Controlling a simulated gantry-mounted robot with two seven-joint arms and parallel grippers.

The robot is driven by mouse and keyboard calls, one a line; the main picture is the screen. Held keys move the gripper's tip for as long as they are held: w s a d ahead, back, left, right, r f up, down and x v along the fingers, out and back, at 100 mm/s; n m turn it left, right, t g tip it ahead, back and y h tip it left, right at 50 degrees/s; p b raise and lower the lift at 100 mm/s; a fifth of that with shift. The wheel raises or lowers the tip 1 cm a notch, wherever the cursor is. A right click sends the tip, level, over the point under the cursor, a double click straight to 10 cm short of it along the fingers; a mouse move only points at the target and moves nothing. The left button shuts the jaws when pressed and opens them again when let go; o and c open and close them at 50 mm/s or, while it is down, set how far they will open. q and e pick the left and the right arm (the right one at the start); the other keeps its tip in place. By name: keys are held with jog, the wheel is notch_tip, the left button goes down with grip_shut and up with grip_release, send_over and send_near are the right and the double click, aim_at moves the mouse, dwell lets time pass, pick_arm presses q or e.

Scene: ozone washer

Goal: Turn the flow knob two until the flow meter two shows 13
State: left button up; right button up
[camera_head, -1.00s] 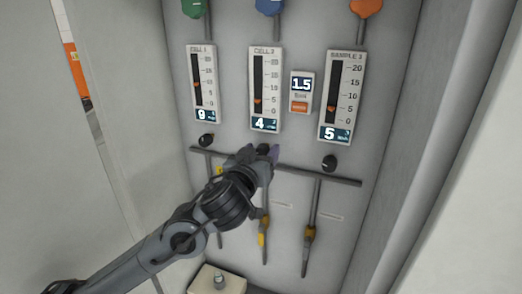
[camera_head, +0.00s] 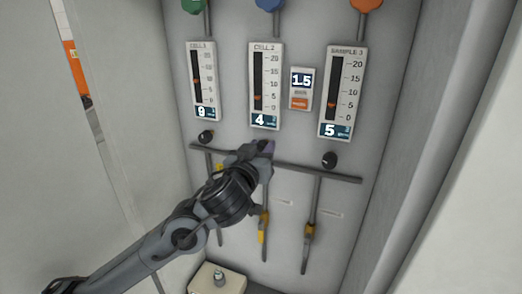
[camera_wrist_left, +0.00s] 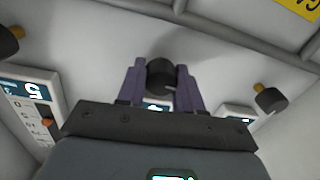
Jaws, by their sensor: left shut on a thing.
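Flow meter two, labelled CELL 2 (camera_head: 266,85), stands in the middle of the panel and its display reads 4, with an orange marker low on the scale. My left gripper (camera_head: 262,147) is at the panel just below this meter. In the left wrist view its purple fingers (camera_wrist_left: 160,84) are on either side of the black flow knob two (camera_wrist_left: 160,73), shut on it. The gripper hides most of this knob in the head view. My right gripper is not in view.
CELL 1 meter (camera_head: 203,82) reads 9 and SAMPLE 3 meter (camera_head: 343,92) reads 5. Their black knobs sit at left (camera_head: 206,137) and right (camera_head: 330,160). A small display (camera_head: 301,82) reads 1.5. A horizontal pipe (camera_head: 318,173) runs below the knobs.

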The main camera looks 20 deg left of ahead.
pick_arm(q)
jog(key=shift+f+m+b, duration=0.2)
jog(key=shift+m+b, duration=0.55)
jog(key=shift+m, duration=0.05)
jog(key=m+b, duration=0.1)
jog(key=m, duration=0.1)
jog(key=shift+m+b, duration=0.3)
jog(key=shift+b, duration=0.1)
jog(key=m+b, duration=0.2)
jog(key=m, duration=0.3)
jog(key=shift+m, duration=0.3)
jog(key=m+b, duration=0.1)
jog(key=m, duration=0.2)
jog(key=m+b, duration=0.1)
jog(key=m, duration=0.1)
jog(key=shift+m+t+h, duration=0.3)
jog(key=shift+m, duration=0.1)
jog(key=m+b, duration=0.2)
jog(key=m, duration=0.4)
jog(key=shift+h, duration=0.3)
jog(key=shift+m, duration=0.3)
jog(key=o, duration=1)
jog(key=shift+o, duration=0.2)
